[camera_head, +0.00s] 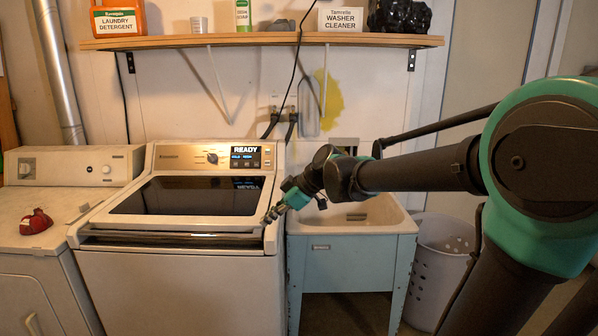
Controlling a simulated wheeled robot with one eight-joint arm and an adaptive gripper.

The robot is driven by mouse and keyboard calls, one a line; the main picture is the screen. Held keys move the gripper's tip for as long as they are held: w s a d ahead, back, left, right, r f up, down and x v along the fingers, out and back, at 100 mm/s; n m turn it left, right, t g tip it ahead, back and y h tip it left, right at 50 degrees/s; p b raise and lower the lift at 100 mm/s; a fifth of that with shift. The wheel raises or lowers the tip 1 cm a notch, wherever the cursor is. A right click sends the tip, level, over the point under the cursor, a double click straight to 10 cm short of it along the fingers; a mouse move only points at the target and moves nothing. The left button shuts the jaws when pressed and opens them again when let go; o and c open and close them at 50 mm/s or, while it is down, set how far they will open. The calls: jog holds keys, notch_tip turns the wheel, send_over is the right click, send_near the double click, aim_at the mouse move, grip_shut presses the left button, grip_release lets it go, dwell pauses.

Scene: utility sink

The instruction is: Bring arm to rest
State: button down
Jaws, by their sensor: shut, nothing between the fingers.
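My gripper (272,213) is at the end of my arm, which reaches in from the right side of the picture. It is small in view, shut and empty. It shows in front of the right front corner of the washer (180,300), pointing down and left. From this view I cannot tell whether it touches the washer. My arm crosses in front of the utility sink (385,212), hiding part of its basin and back wall.
The washer's lid is closed and its panel reads READY. A dryer (45,262) at left bears a red object (36,221). A shelf (260,41) above holds detergent (117,18) and boxes. A perforated basket (440,265) stands right of the sink.

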jog(key=s+d+f+m+h, duration=0.2)
jog(key=s+d+f+m, duration=0.3)
jog(key=d+f, duration=0.2)
jog(key=s+d+f+m+t+h, duration=0.1)
jog(key=s+d+f+m+h, duration=0.2)
jog(key=d, duration=0.8)
jog(key=s+d+f+m+h, duration=0.3)
jog(key=s+d+f+m, duration=0.3)
jog(key=d+f+m, duration=0.3)
notch_tip(320, 180, down, 2)
jog(key=shift+s+d+f+t, duration=0.2)
jog(key=shift+s+d+t, duration=0.1)
jog(key=shift+s, duration=0.1)
jog(key=c, duration=2.2)
grip_release()
